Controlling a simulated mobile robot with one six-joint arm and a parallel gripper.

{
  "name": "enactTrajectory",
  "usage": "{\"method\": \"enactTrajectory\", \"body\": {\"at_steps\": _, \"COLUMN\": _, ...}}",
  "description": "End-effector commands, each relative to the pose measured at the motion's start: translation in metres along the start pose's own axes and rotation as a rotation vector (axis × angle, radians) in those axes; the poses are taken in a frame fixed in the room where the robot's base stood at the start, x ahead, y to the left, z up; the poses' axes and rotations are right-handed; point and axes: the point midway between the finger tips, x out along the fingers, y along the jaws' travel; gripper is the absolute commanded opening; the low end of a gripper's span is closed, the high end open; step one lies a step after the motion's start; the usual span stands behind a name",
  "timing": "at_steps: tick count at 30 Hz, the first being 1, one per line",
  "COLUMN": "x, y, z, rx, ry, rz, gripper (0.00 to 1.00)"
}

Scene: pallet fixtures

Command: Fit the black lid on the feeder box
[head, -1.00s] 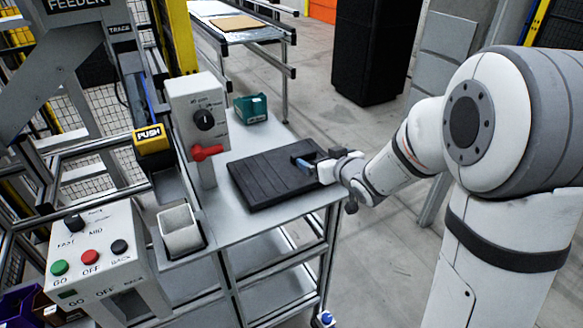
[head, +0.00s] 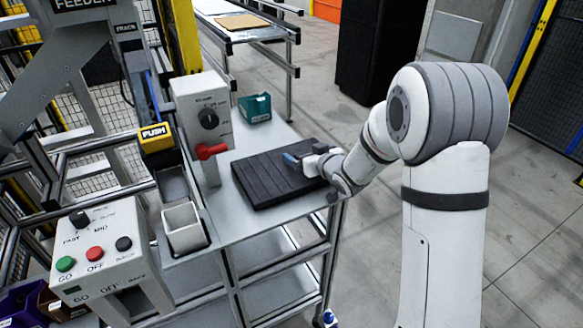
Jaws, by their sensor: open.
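A flat black ribbed slab (head: 268,180) lies on the grey cart top. I cannot tell whether it is the lid or a mat, and I make out no separate black lid for sure. A small open pale box (head: 183,228), which may be the feeder box, stands in a dark holder at the cart's left front; its top is uncovered. My gripper (head: 297,159) is low over the right back part of the slab, open, with a blue part at its tip. The wrist hides the slab's right edge, and I cannot tell whether the gripper touches it.
A grey switch post with a red lever (head: 211,151) stands left of the slab. A teal bin (head: 255,107) is behind it. A button panel (head: 97,250) and a yellow PUSH block (head: 155,138) are at left. The cart's front strip is clear.

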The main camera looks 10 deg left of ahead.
Motion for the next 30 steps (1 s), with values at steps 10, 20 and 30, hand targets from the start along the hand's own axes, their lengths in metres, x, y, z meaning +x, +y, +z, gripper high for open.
{"method": "enactTrajectory", "body": {"at_steps": 10, "x": -0.0006, "y": 0.0005, "z": 0.0000, "rx": 0.000, "ry": 0.000, "rz": 0.001, "gripper": 0.79}}
{"method": "enactTrajectory", "body": {"at_steps": 20, "x": -0.0008, "y": 0.0008, "z": 0.0000, "rx": 0.000, "ry": 0.000, "rz": 0.001, "gripper": 0.52}}
{"method": "enactTrajectory", "body": {"at_steps": 30, "x": -0.0009, "y": 0.0013, "z": -0.0014, "rx": 0.000, "ry": 0.003, "rz": 0.002, "gripper": 0.27}}
